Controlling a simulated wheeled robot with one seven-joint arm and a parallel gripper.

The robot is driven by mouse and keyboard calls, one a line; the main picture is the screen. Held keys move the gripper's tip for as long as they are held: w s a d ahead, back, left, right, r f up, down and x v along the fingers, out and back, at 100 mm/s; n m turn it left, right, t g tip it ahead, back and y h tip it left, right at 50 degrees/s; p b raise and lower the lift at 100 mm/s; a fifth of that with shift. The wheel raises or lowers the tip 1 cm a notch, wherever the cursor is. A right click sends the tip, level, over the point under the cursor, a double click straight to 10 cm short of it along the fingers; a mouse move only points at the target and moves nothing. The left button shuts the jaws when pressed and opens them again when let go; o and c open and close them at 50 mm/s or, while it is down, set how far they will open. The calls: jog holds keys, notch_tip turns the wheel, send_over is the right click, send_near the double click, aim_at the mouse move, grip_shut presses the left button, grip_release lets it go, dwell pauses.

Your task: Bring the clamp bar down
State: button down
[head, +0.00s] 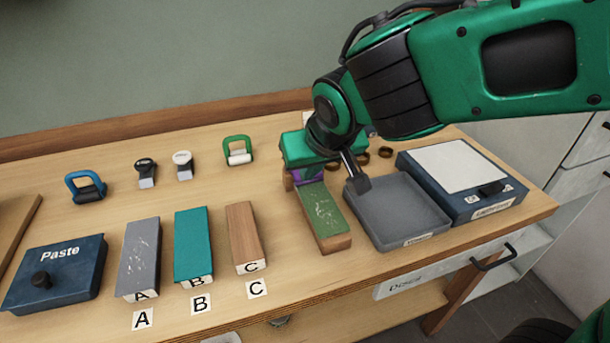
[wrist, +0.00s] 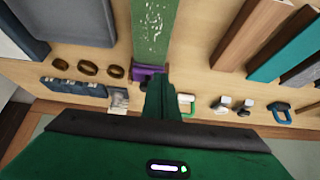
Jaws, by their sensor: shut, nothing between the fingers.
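A wooden block (head: 336,244) with a scuffed green top (head: 322,210) lies on the bench, left of the grey tray. A purple piece (head: 312,184) sits at its far end, largely hidden under my green hand; it also shows in the wrist view (wrist: 147,73). It may be part of the clamp, but I cannot make out the clamp bar or its angle. My gripper (wrist: 163,82) is shut and empty, its fingertips close beside the purple piece in the wrist view. I cannot tell whether they touch it.
The grey tray (head: 412,228) and a dark blue box (head: 490,205) stand to the right. Blocks A (head: 139,250), B (head: 193,240) and C (head: 244,232) and the Paste box (head: 60,275) are to the left. Small handled tools (head: 85,187) and brown rings (head: 385,152) lie farther back.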

jog(key=shift+v, duration=2.05)
jog(key=shift+s+f, duration=0.15)
jog(key=d+f+m+g+h, duration=0.25)
jog(key=d+m, duration=0.25)
jog(key=d, duration=1.9)
jog(key=s+d+f+m+g, duration=0.2)
jog(key=s+d, duration=0.5)
jog(key=s, duration=0.1)
jog(key=s+d+f+m+g, duration=0.1)
jog(key=s+d+f+m, duration=0.2)
jog(key=s+d, duration=0.5)
jog(key=shift+s+g+y, duration=0.35)
jog(key=shift+s, duration=0.4)
jog(key=shift+d, duration=0.1)
